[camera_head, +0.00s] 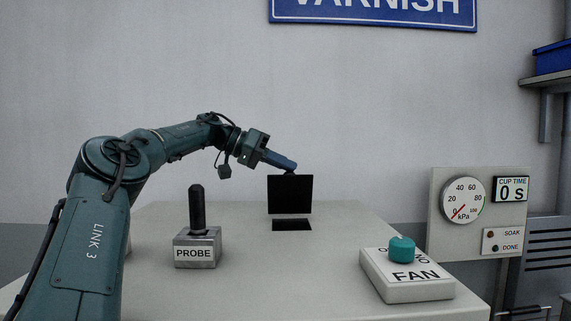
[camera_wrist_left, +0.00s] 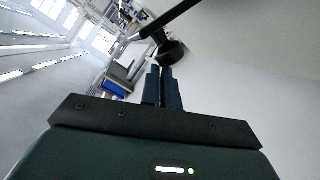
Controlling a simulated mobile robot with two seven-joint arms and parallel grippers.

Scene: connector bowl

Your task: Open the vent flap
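The vent flap (camera_head: 290,194) is a black square plate standing upright behind a dark slot (camera_head: 292,225) in the table top. In the left wrist view the flap (camera_wrist_left: 170,20) shows edge-on as a dark slanted bar, with a round black knob (camera_wrist_left: 172,52) on it. My left gripper (camera_head: 293,166) is at the flap's top edge. In the wrist view its two fingers (camera_wrist_left: 161,70) are together, with their tips at the knob. The knob is wider than the fingers and lies beyond them; whether they touch it I cannot tell. My right gripper is not in view.
A grey block labelled PROBE (camera_head: 197,248) with a black upright handle stands left on the table (camera_head: 240,290). A white FAN box (camera_head: 408,280) with a teal knob (camera_head: 402,249) is at the right. A panel with a gauge (camera_head: 463,200) stands behind it. The front middle is clear.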

